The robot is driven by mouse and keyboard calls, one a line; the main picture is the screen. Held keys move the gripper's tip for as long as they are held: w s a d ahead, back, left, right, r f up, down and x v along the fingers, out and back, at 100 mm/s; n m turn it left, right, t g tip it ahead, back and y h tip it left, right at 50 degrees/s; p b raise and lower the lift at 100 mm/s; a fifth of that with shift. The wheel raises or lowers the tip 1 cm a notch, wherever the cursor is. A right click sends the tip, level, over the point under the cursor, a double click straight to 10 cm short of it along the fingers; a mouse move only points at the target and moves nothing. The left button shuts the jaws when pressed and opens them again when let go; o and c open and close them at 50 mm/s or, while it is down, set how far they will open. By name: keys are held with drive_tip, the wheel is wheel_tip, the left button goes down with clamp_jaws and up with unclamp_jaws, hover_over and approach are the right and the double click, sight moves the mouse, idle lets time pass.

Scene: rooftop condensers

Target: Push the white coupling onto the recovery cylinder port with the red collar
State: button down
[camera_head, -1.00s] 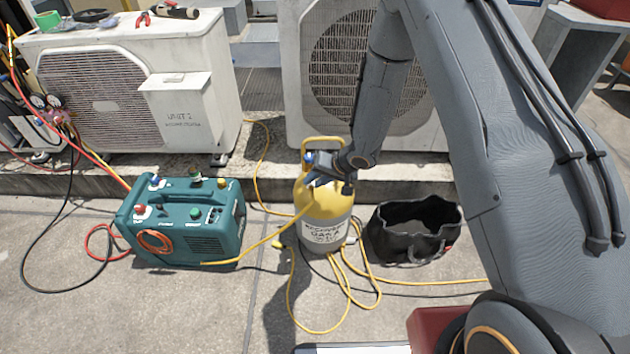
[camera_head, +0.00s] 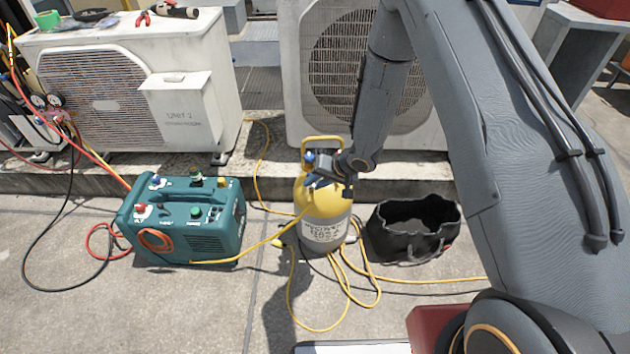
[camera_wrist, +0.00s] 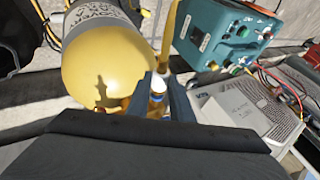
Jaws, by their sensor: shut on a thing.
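The yellow and grey recovery cylinder (camera_head: 325,215) stands upright on the paving. Its yellow shoulder (camera_wrist: 105,70) fills the upper left of the wrist view. My gripper (camera_head: 318,178) is at the cylinder's top, among its valves. In the wrist view my gripper (camera_wrist: 157,95) is shut on the white coupling (camera_wrist: 157,87), which sits between the fingers at the end of a yellow hose (camera_wrist: 168,45). A blue knob (camera_head: 309,156) shows on the cylinder top. The red collar and the port are not clear, and I cannot tell whether the coupling touches the port.
A teal recovery machine (camera_head: 185,220) stands left of the cylinder, with the yellow hose running across to it. A black open bag (camera_head: 412,228) is at its right. Looped yellow hose (camera_head: 345,290) lies in front. Condensers (camera_head: 130,85) stand behind on a ledge.

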drive_tip(key=shift+s+d+p, duration=0.1)
drive_tip(key=shift+s+p, duration=0.7)
drive_tip(key=shift+s, duration=1.05)
